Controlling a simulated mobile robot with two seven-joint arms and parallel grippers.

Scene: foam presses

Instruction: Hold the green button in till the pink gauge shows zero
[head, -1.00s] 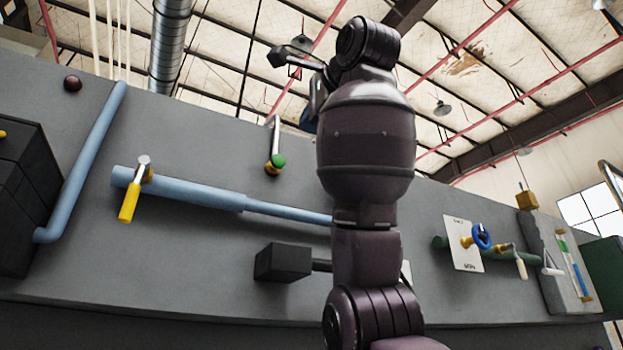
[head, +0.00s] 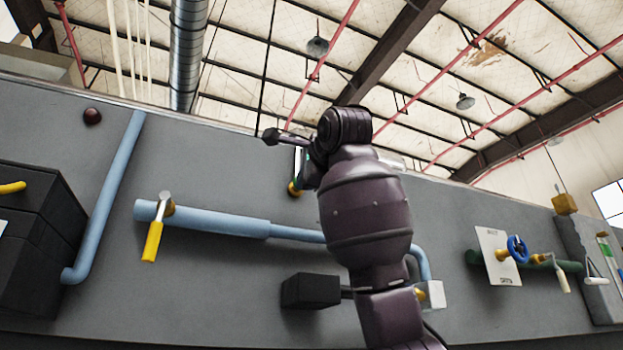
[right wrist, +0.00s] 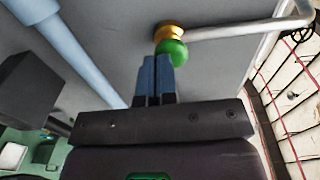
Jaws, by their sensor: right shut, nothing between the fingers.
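The green button (right wrist: 172,52) is a round knob on a brass collar (right wrist: 167,32), mounted on the grey panel. My right gripper (right wrist: 157,60) is shut and empty. In the right wrist view its blue fingertips overlap the button's near-left edge; I cannot tell whether they press it. In the head view my right arm stands in front of the panel and its hand mostly covers the button, with the brass collar (head: 294,189) showing below. No pink gauge is visible in either view. My left gripper is not in view.
A metal pipe (right wrist: 245,28) runs from the collar. A blue pipe (head: 205,218) with a yellow lever (head: 152,241) lies left of my arm. A black box (head: 311,291) juts out below. A blue handwheel (head: 517,249) and a tube gauge (head: 605,245) are at the right.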

